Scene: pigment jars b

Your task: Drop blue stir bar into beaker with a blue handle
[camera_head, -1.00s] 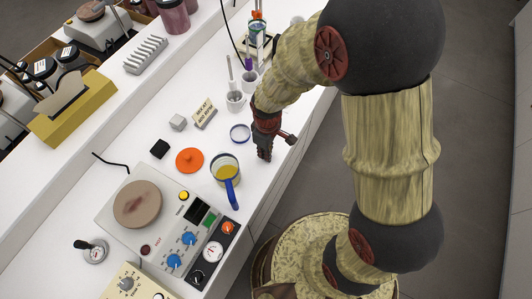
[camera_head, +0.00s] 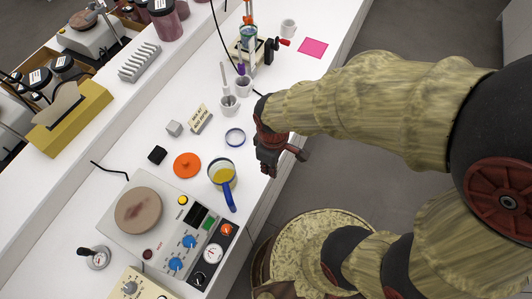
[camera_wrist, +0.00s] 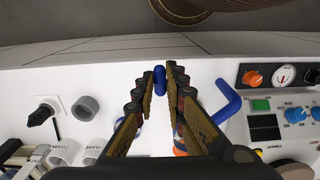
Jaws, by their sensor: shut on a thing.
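The beaker (camera_head: 221,172) stands upright on the white bench in the head view, with yellow contents. Its blue handle (camera_head: 229,193) points toward the bench's front edge, and also shows in the wrist view (camera_wrist: 226,102) right of my fingers. My gripper (camera_head: 268,170) is to the right of the beaker, apart from it, near the bench edge. In the wrist view my gripper (camera_wrist: 160,82) is shut on the blue stir bar (camera_wrist: 159,79), which sits between the fingertips. The stir bar cannot be made out in the head view. My fingers hide much of the bench in the wrist view.
A hotplate stirrer (camera_head: 139,211) stands beyond the beaker's lower left. An orange lid (camera_head: 187,165), a blue-rimmed dish (camera_head: 235,137), a small sign (camera_head: 199,118) and white cups (camera_head: 229,104) are nearby. A pink square (camera_head: 313,48) lies farther back. Bare bench separates my gripper and the beaker.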

